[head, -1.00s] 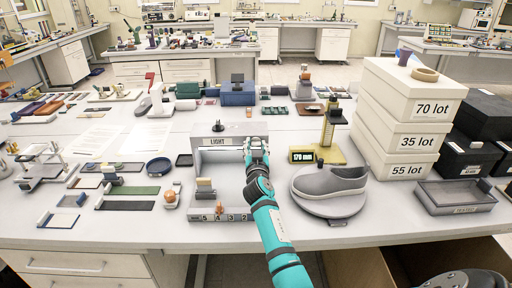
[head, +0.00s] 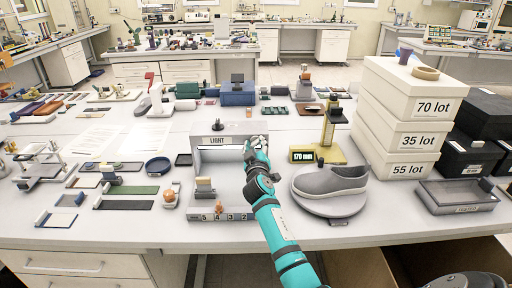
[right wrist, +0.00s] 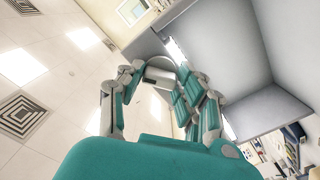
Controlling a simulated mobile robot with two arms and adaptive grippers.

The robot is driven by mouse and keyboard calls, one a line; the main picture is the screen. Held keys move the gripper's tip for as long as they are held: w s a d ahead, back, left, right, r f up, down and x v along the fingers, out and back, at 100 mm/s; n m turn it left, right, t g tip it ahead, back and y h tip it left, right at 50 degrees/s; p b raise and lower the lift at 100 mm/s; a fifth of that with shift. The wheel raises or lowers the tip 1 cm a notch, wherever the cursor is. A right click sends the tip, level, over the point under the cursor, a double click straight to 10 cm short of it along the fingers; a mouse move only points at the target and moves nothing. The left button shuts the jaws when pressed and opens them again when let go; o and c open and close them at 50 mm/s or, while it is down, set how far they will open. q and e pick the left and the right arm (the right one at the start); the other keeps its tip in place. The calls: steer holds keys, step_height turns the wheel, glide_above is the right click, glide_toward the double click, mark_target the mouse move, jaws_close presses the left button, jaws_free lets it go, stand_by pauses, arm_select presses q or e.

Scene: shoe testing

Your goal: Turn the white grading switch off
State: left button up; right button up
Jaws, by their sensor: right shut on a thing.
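The grey light box (head: 200,134) marked LIGHT stands mid-table, with a bright strip under its top panel. My right gripper (head: 256,146) is at the box's upper right edge. In the right wrist view its teal fingers (right wrist: 160,88) are closed in around a pale rounded part at the box edge, which looks like the white grading switch (right wrist: 160,74). The fingers hide much of it, and its on or off position cannot be told. In the head view the gripper covers the switch. My left gripper is not in view.
Right of my arm, a grey shoe (head: 330,180) sits on a round plate (head: 329,206), with a yellow gauge (head: 334,128) behind. White lot boxes (head: 408,112) stack further right. Small samples and tools crowd the left.

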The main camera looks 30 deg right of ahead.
steer(key=n, duration=0.5)
steer(key=shift+r+n, duration=0.15)
steer(key=shift+n, duration=0.25)
steer(key=n+p, duration=0.1)
steer(key=n, duration=0.3)
steer(key=shift+n, duration=0.7)
steer(key=o, duration=1.1)
steer(key=shift+w, duration=0.1)
steer(key=shift+o, duration=0.2)
steer(key=shift+s+a+f, duration=0.15)
steer(key=shift+s+f, duration=0.05)
steer(key=shift+s, duration=0.05)
steer(key=v, duration=1.1)
steer(key=shift+s, duration=0.2)
steer(key=shift+a, duration=0.15)
